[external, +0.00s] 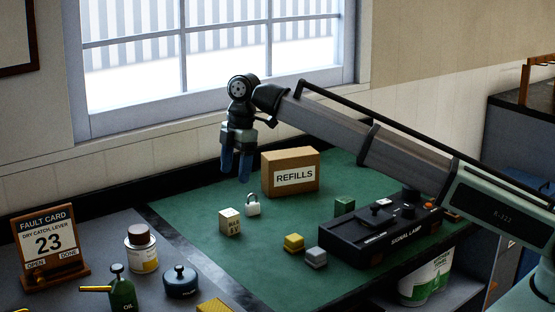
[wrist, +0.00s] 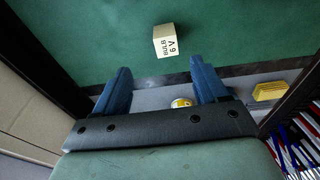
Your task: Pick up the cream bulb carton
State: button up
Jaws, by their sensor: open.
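The cream bulb carton (external: 229,221) is a small cube with dark lettering, standing on the green mat near its left edge. In the wrist view the carton (wrist: 166,41) reads "BULB 6 V" and lies beyond the fingertips, about centred between them. My gripper (external: 236,176) hangs in the air above the far part of the mat, fingers pointing down, clear of the carton. In the wrist view its two blue fingers (wrist: 160,75) are apart with nothing between them.
A padlock (external: 252,205) stands just behind the carton, and the REFILLS box (external: 290,172) is behind that. Yellow (external: 293,243) and grey (external: 316,257) blocks and the black signal lamp unit (external: 380,230) are to the right. A jar (external: 141,252) and a dark-lidded pot (external: 180,282) are left.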

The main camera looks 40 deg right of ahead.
aim_at(229, 212)
jog(key=a+f, duration=0.1)
jog(key=f, duration=0.3)
jog(key=a+f, duration=0.1)
jog(key=f, duration=0.4)
jog(key=a+f, duration=0.1)
jog(key=f, duration=0.3)
jog(key=shift+s+a+f, duration=0.15)
jog(key=shift+s+f, duration=0.15)
jog(key=shift+s, duration=0.1)
jog(key=shift+c, duration=0.4)
jog(key=c, duration=1)
jog(key=shift+o, duration=0.2)
